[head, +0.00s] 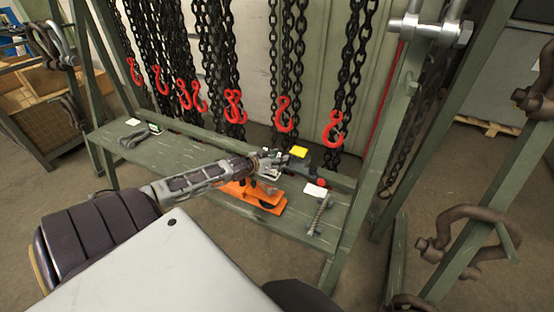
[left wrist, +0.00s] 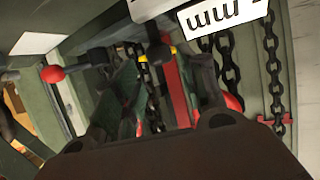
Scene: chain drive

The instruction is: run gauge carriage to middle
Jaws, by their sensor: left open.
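My left arm reaches from the left across the green bench. Its open gripper (head: 268,165) is at the small gauge assembly, behind an orange tool (head: 255,196). A yellow tag (head: 299,151) and a red ball knob (head: 321,183) show just right of the gripper. The knob also shows at the left of the left wrist view (left wrist: 52,74). A white label marked "mm" (left wrist: 225,15) and a red bar (left wrist: 177,92) are close to the wrist camera. The carriage cannot be told apart clearly, nor whether the fingers touch it. My right gripper is out of view.
The green bench (head: 170,153) carries a white card (head: 315,190) and a bolt-like part (head: 319,215) at right, and a grey shackle (head: 134,138) at left. Black chains with red hooks (head: 284,115) hang behind. A green frame post (head: 372,160) stands at right.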

